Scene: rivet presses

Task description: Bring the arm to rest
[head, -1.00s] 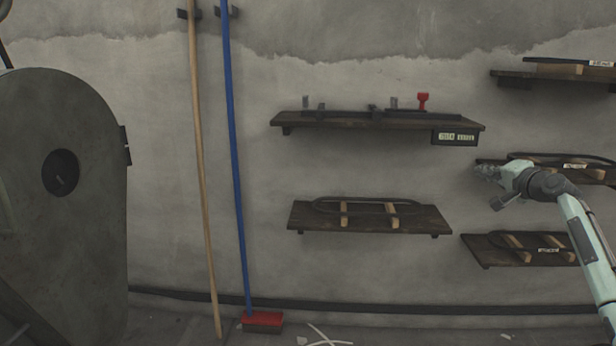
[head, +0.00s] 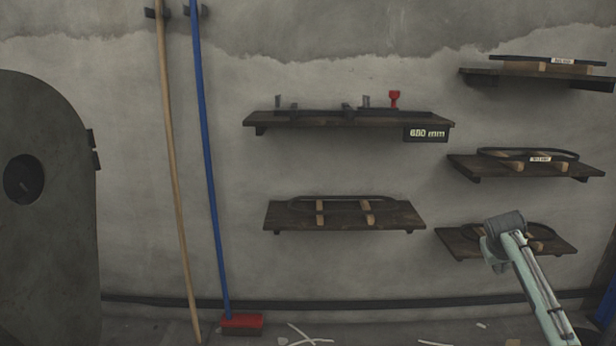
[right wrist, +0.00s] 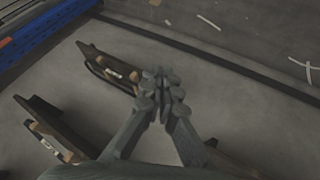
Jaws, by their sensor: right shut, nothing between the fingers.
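My right arm (head: 535,285) comes in from the lower right in the head view. Its wrist end is in front of the lower right shelf, and the fingers cannot be made out there. In the right wrist view my right gripper (right wrist: 161,88) has its fingertips together, with nothing between them. My left gripper is not in view.
A broom (head: 205,150) leans left.

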